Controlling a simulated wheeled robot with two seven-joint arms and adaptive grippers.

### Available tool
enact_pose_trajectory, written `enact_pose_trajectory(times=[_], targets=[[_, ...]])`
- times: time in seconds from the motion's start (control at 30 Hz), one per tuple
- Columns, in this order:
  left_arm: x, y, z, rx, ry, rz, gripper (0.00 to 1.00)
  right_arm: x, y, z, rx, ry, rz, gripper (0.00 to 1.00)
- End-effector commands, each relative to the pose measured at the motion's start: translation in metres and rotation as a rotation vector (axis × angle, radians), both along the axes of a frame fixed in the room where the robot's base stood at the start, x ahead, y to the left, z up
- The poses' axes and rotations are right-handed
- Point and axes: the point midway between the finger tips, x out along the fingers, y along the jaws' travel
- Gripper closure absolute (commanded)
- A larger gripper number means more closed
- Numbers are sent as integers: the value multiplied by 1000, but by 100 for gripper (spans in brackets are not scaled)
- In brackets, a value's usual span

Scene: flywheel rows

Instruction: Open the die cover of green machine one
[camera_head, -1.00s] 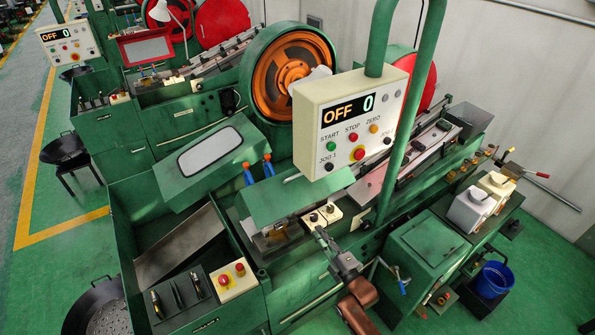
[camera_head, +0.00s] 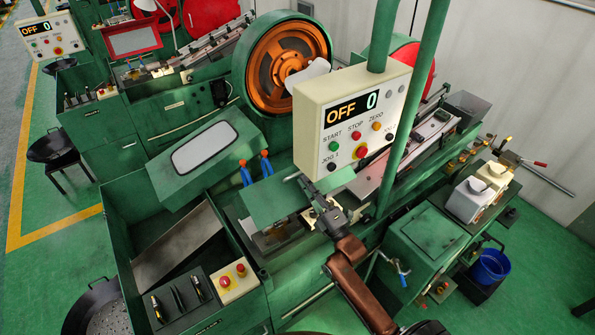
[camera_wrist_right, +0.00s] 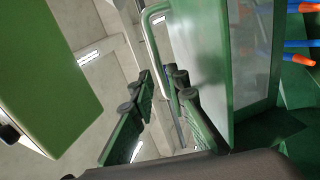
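The nearest green machine has a green die cover (camera_head: 272,203) below the control box, and it looks closed. The cover's bar handle (camera_wrist_right: 150,45) shows in the right wrist view beside a green panel. My right gripper (camera_head: 318,200) is at the cover's right end, under the control box. In the right wrist view its two dark fingers (camera_wrist_right: 161,80) are apart, and the handle bar runs down between them or just beyond. I cannot tell whether they touch it. My left gripper is not in view.
The control box (camera_head: 353,118), reading OFF 0, hangs close above my right gripper on a green post. A windowed green guard (camera_head: 170,195) and blue-orange handles (camera_head: 256,168) are to the left. A green cabinet (camera_head: 425,240) stands at the right.

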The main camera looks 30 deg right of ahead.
Motion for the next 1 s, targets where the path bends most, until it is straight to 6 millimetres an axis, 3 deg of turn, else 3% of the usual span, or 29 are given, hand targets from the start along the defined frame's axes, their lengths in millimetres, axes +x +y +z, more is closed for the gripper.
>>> enact_pose_trajectory(times=[0.1, 0.27, 0.43, 0.63, 0.7, 0.87, 1.0], targets=[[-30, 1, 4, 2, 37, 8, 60, 17, 0, 10, 1, -2, -2, 85], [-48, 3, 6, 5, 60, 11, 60, 33, 1, 16, 0, 0, -3, 85], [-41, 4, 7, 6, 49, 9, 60, 39, 3, 17, 0, 0, -1, 85], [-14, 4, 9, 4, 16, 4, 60, 40, 5, 17, 1, 0, 1, 85], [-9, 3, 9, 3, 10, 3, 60, 40, 5, 17, 1, 0, 1, 89], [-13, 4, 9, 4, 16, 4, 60, 40, 5, 17, 0, 1, 1, 100], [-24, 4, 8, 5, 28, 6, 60, 40, 5, 17, 0, 1, 1, 100]])
